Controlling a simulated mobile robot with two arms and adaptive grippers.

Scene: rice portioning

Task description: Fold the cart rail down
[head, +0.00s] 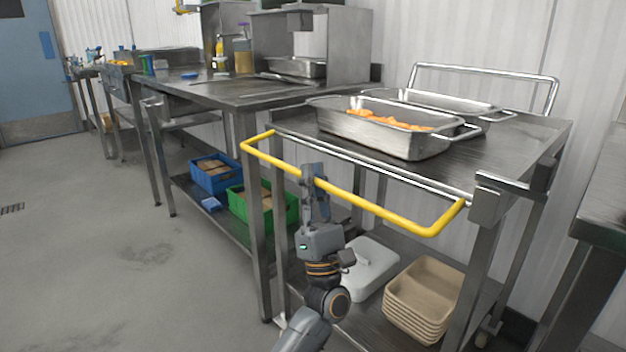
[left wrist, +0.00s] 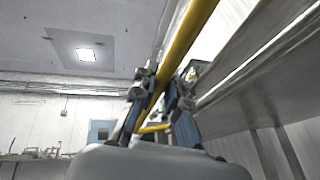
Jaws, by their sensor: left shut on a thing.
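The yellow cart rail (head: 375,207) sticks out from the near side of the steel cart (head: 488,158), roughly level with its top. My left gripper (head: 314,178) comes up from below and is shut on the rail, left of its middle. In the left wrist view, the yellow rail (left wrist: 188,38) runs diagonally between the fingers of my left gripper (left wrist: 160,95). The rail's right end meets a metal bracket (head: 487,206) at the cart's corner. My right gripper is not in view.
Steel pans (head: 385,140) stand on the cart top, one with orange food. On the lower shelf are a white lidded container (head: 368,268) and stacked beige trays (head: 425,297). A steel table (head: 235,92) adjoins on the left. The floor (head: 120,260) at left is clear.

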